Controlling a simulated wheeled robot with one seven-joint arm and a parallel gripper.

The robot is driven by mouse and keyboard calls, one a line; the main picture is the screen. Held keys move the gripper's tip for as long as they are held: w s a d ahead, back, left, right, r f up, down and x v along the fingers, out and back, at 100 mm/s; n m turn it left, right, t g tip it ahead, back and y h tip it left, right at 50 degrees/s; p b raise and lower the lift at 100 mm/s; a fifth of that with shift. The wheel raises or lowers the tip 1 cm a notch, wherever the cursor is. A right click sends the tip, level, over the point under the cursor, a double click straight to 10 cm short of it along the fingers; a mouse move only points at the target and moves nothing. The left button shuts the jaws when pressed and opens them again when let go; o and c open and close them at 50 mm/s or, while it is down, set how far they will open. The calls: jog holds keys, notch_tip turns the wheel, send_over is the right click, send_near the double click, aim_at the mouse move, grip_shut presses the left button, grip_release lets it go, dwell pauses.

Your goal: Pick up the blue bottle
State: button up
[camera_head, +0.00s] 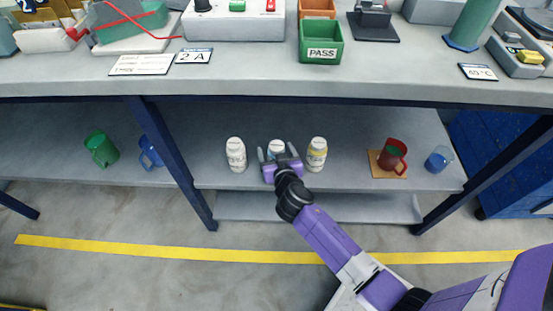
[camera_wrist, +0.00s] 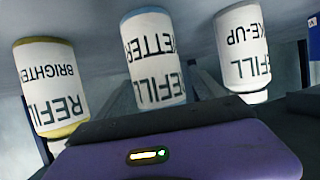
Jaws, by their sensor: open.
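The blue bottle (camera_head: 276,146), with a white label and blue trim, stands on the lower shelf between two similar bottles. In the head view its lower part is hidden behind my gripper (camera_head: 277,152). My gripper is open, with one finger on each side of the bottle. In the wrist view the picture is upside down, and the blue bottle (camera_wrist: 153,60), labelled "REFILL WETTER", is in the middle, between the fingers. I cannot tell whether the fingers touch it.
A white bottle (camera_head: 236,155) stands left, a yellow-trimmed bottle (camera_head: 317,154) right. Farther right are a red mug (camera_head: 392,156) on a tan mat (camera_head: 377,170) and a blue mug (camera_head: 439,159). The bench top (camera_head: 240,72) overhangs the shelf.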

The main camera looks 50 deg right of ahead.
jog(key=shift+x, duration=0.75)
jog(key=shift+c, duration=0.5)
jog(key=c, duration=1.5)
jog(key=shift+r, duration=0.1)
grip_shut()
